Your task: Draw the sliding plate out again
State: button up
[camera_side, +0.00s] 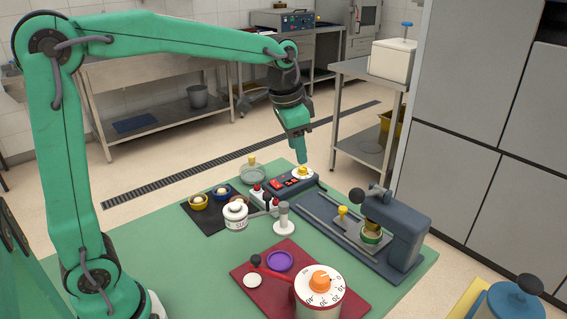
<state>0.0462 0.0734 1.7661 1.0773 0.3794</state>
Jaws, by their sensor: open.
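The sliding plate (350,226) lies on the long rail of a dark grey press (405,235) at the right of the green table. A yellow knob (341,212) stands up on the plate's left part. A round green and tan piece (371,234) sits toward its right end, under the press head. My gripper (302,162) points down over a dark switch box, left of and behind the plate. It is apart from the yellow knob, with nothing seen between its fingers. The fingers are small here, and whether they touch the box's yellow-and-white knob I cannot tell.
The switch box (283,184) has red switches. A white-lidded pot (236,214), small bowls (199,201) and a grey-white post (284,220) stand left of the rail. A white dial timer (319,292) sits on a red board in front. Green table shows bare between the board and rail.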

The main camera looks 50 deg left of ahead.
jog(key=w+d+f+m+g, duration=0.1)
jog(key=w+f+m, duration=0.1)
jog(key=w+f, duration=0.45)
jog(key=m+g, duration=0.2)
send_over(343, 208)
notch_tip(343, 208, down, 8)
jog(key=shift+r, duration=0.1)
jog(key=shift+f, duration=3.95)
grip_shut()
